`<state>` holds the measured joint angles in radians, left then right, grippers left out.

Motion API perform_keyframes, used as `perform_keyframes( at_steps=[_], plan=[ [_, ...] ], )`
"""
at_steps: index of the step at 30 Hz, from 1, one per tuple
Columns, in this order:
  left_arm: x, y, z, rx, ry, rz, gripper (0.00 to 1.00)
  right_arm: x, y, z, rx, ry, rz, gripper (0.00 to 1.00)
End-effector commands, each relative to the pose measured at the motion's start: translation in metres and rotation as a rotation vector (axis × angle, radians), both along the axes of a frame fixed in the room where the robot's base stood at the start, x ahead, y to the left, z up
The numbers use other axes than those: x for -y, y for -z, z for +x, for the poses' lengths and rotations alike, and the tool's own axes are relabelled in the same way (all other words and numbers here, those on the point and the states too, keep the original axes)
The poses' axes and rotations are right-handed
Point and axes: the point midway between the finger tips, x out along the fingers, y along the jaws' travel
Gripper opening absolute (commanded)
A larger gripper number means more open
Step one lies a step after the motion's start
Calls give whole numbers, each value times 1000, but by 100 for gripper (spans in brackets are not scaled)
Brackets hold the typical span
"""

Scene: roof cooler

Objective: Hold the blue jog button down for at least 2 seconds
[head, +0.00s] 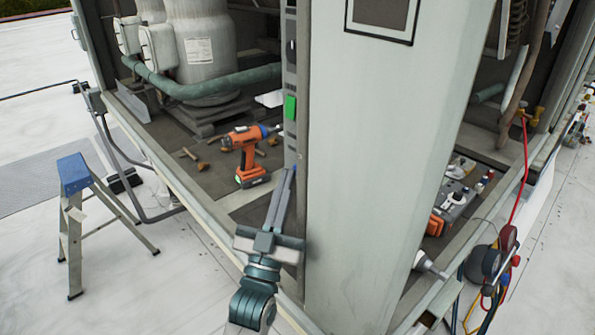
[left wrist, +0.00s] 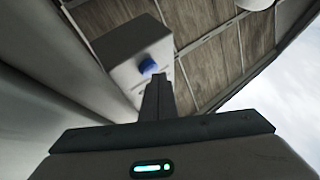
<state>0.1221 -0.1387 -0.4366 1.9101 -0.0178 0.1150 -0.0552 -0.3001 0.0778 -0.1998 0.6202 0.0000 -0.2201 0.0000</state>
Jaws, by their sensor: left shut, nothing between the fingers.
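The blue jog button (left wrist: 148,67) shows in the left wrist view, on the face of a grey box (left wrist: 127,47). My left gripper (head: 289,171) is shut and empty, with its fingers pointing up along the left side of the wide pale post in the head view. In the left wrist view its closed fingertips (left wrist: 158,77) lie just beside and below the button and overlap its lower right edge. I cannot tell whether they touch it. In the head view the button cannot be made out clearly behind the fingertips. My right gripper is not in view.
The pale post (head: 375,170) stands right of my gripper. A green switch (head: 290,107) is on the narrow strip above it. A stepladder (head: 78,205) stands outside. Gauges with hoses (head: 492,262) hang at right.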

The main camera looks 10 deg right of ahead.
Motion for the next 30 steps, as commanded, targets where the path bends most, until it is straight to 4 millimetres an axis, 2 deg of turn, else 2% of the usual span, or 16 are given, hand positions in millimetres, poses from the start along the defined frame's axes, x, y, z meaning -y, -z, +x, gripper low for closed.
perform_keyframes(
  at_steps=[30],
  plan=[
    [6, 0, 4, 0, 0, 0, 0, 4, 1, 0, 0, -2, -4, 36]
  ],
)
